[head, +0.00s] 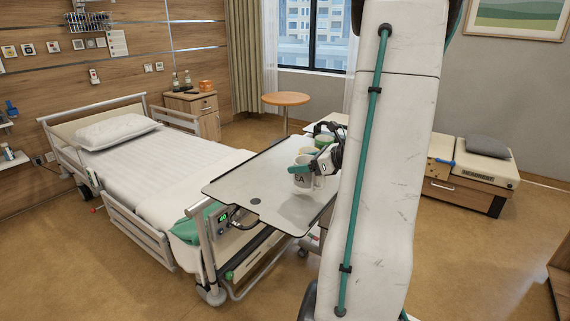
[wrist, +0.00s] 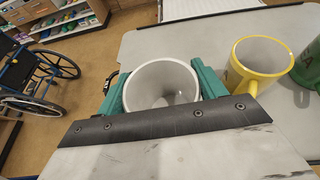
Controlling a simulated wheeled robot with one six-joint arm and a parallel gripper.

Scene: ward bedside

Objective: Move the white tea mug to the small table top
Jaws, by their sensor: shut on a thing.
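The white tea mug (head: 302,182), with dark lettering on its side, is upright over the grey overbed table (head: 262,180); I cannot tell whether its base touches it. My gripper (head: 320,163) is shut on the mug. In the wrist view the mug (wrist: 163,82) sits between the two green fingers, its open mouth facing the camera and its inside empty. A small round wooden table (head: 286,99) stands by the window in the head view, its visible top bare.
A yellow mug (wrist: 262,62) and a green mug (wrist: 312,68) stand close to the right of the held mug in the wrist view. The bed (head: 150,165) lies left of the overbed table. A wheelchair (wrist: 35,78) stands at the wrist view's left. My arm hides part of the room.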

